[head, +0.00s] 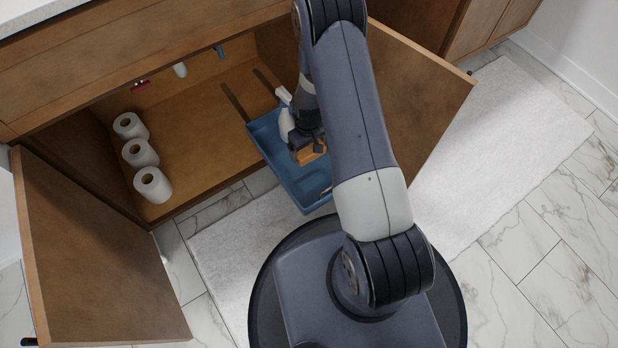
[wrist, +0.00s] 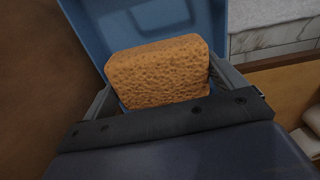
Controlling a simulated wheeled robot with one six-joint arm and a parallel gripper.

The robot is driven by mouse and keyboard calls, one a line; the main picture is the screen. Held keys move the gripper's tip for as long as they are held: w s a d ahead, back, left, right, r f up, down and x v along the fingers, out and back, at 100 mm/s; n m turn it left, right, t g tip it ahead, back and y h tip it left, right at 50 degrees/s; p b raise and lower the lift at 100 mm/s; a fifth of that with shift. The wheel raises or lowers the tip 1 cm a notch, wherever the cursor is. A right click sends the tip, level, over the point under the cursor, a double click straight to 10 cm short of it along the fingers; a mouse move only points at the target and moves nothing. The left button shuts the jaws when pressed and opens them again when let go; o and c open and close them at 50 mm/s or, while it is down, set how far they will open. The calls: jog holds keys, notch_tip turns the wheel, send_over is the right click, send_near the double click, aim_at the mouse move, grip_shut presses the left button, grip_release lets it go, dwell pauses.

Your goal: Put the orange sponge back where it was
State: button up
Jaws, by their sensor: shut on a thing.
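The orange sponge (wrist: 158,72) is between the two fingers of my gripper (wrist: 160,95), which is shut on it. In the head view the sponge (head: 310,153) shows as a small orange patch below my gripper (head: 308,146), over the blue pull-out tray (head: 290,185). The blue tray also shows behind the sponge in the wrist view (wrist: 150,22). I cannot tell whether the sponge touches the tray floor. My arm hides the tray's right part.
The cabinet (head: 190,115) is open, with its left door (head: 95,260) and right door (head: 415,90) swung out. Three toilet rolls (head: 140,153) stand inside at left. A white bottle (head: 286,125) stands in the tray beside my gripper. A white mat (head: 500,130) lies on the floor.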

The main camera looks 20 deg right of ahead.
aim_at(308, 171)
notch_tip(308, 171, down, 12)
jog(key=b, duration=0.4)
jog(key=shift+s+r, duration=0.15)
jog(key=shift+f+b, duration=0.2)
jog(key=shift+b, duration=0.15)
jog(key=o, duration=0.6)
jog(key=shift+r, duration=0.2)
notch_tip(308, 171, up, 12)
jog(key=p, duration=0.5)
jog(key=shift+s, duration=0.1)
